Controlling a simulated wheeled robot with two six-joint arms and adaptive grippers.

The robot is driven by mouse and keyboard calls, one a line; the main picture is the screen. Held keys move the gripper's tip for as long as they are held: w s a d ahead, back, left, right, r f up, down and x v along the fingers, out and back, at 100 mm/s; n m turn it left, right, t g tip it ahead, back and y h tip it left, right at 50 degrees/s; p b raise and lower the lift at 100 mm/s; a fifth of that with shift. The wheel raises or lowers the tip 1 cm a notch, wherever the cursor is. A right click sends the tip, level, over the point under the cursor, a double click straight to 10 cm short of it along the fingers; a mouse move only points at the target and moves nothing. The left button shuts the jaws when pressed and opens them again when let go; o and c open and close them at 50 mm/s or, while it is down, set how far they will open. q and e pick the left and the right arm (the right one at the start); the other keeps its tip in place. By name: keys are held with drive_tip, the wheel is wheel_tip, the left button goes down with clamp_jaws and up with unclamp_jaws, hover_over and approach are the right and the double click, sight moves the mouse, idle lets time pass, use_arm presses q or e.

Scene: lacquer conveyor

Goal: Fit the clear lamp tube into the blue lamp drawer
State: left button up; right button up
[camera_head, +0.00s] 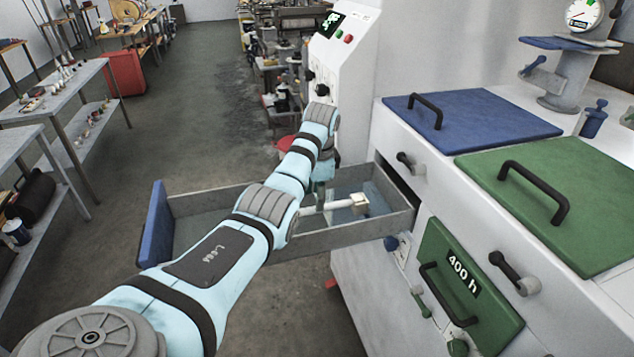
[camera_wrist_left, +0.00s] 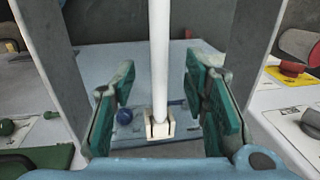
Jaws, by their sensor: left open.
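The blue lamp drawer (camera_head: 156,225) is pulled out; its blue front faces left in the head view. A whitish lamp tube (camera_head: 322,206) lies inside it, its right end at a cream holder (camera_head: 360,203). In the left wrist view the tube (camera_wrist_left: 159,55) runs down to the slotted holder (camera_wrist_left: 160,126); I cannot tell how firmly it sits there. My left gripper (camera_wrist_left: 165,100) is open, its green finger pads on either side of the tube, apart from it. The tube's other end is hidden by my left arm in the head view. My right gripper is not in view.
The white cabinet carries a blue lid (camera_head: 470,122) and a green lid (camera_head: 560,195). A green door (camera_head: 455,290) marked 400 h is below. The drawer's grey side walls (camera_head: 350,238) stand close around my left gripper. Open floor lies to the left.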

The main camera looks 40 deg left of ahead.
use_arm(q)
wheel_tip(320, 180, up, 8)
drive_tip(key=d, duration=0.1)
drive_tip(key=shift+s+f, duration=0.15)
drive_tip(key=shift+s, duration=0.25)
